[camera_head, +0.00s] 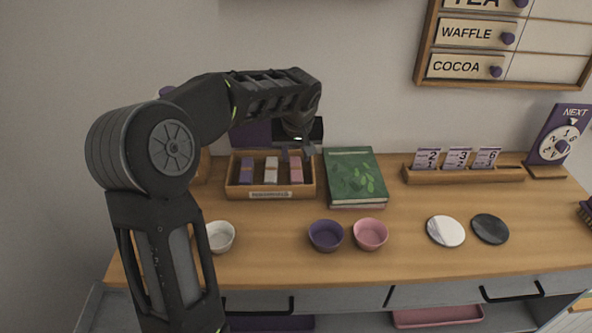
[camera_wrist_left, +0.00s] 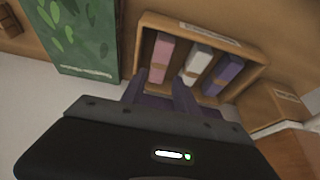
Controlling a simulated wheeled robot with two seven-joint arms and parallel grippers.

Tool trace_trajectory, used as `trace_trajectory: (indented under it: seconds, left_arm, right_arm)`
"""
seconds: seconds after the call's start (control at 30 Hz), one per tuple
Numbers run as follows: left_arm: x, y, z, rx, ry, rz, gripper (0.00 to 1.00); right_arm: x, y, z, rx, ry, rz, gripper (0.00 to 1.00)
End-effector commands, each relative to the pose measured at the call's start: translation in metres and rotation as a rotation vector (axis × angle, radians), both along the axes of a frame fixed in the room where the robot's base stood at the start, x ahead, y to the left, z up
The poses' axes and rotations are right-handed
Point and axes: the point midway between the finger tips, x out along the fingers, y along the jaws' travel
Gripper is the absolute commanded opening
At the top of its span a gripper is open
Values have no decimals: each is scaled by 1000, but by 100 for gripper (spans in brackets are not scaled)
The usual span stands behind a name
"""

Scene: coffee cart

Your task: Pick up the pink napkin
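The pink napkin (camera_head: 296,172) is a folded, banded bundle at the right end of a wooden napkin box (camera_head: 233,188) on the counter. In the left wrist view the pink napkin (camera_wrist_left: 162,54) is at the left end of the row. My left gripper (camera_head: 297,154) is open and empty, just above and behind the pink napkin in the head view. In the left wrist view its two fingers (camera_wrist_left: 160,92) are apart, with the near end of the pink napkin showing beyond the gap. I cannot tell whether they touch anything. My right gripper is not in view.
A white napkin (camera_head: 271,170) and a purple napkin (camera_head: 247,170) share the box. A green book (camera_head: 352,175) lies close to its right. White (camera_head: 220,237), purple (camera_head: 325,235) and pink (camera_head: 370,234) bowls stand in front. Two round coasters (camera_head: 446,231) lie right.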

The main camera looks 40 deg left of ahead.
Motion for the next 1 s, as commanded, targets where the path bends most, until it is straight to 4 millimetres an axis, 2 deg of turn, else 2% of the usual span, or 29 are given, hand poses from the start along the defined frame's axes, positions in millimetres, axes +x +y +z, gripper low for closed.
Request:
trace_trajectory:
  seconds: [0.3,0.67,1.0]
  left_arm:
    - [7,6,-24,-1,3,-1,36]
    - [9,7,-27,0,1,0,36]
    - [23,17,-67,-1,2,0,36]
  right_arm:
    - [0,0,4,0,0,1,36]
    - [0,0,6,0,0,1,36]
    - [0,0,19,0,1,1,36]
